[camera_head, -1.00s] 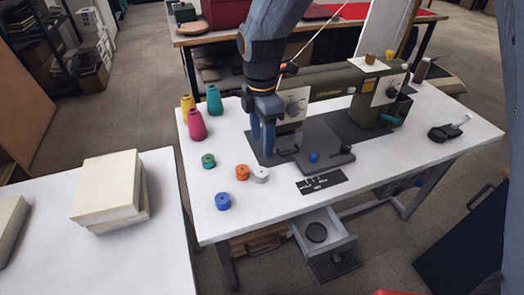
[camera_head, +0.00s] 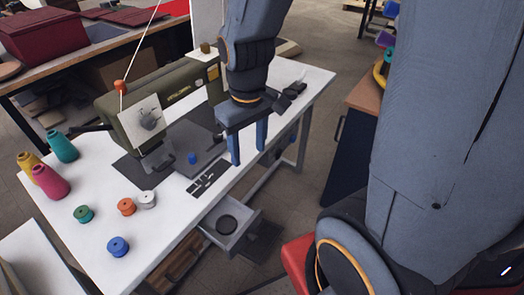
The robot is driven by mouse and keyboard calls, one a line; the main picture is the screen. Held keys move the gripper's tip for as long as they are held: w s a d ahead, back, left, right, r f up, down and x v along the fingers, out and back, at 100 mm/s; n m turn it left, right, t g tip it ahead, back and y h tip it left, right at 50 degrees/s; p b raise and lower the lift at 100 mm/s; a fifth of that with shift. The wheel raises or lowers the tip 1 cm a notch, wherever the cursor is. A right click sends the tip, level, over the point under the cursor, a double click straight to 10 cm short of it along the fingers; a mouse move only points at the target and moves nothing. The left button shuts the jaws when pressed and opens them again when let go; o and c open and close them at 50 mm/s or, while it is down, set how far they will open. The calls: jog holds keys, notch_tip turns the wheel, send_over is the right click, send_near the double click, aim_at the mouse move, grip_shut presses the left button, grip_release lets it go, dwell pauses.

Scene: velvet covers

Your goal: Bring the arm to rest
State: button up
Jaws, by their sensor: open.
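My gripper (camera_head: 248,147) hangs pointing down above the front right part of the white sewing table (camera_head: 312,82). Its two blue fingers are apart with nothing between them. The upper arm and its joint fill the right side of the view. The olive-green sewing machine (camera_head: 176,96) stands left of the gripper, and part of its right end is hidden behind the arm. A small blue piece (camera_head: 192,158) sits on the machine's dark base plate, to the left of the fingers.
Green (camera_head: 83,214), orange (camera_head: 126,207), white (camera_head: 147,199) and blue (camera_head: 118,247) spools stand on the table's left part. Thread cones (camera_head: 51,182) stand behind them. An open drawer (camera_head: 233,221) juts out below the front edge. A wooden-topped cabinet (camera_head: 362,95) stands to the right.

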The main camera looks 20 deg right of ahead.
jog(key=s+d+m, duration=0.2)
jog(key=m, duration=0.1)
jog(key=shift+s+d+f, duration=0.15)
jog(key=shift+s+d, duration=0.05)
jog(key=shift+d, duration=0.15)
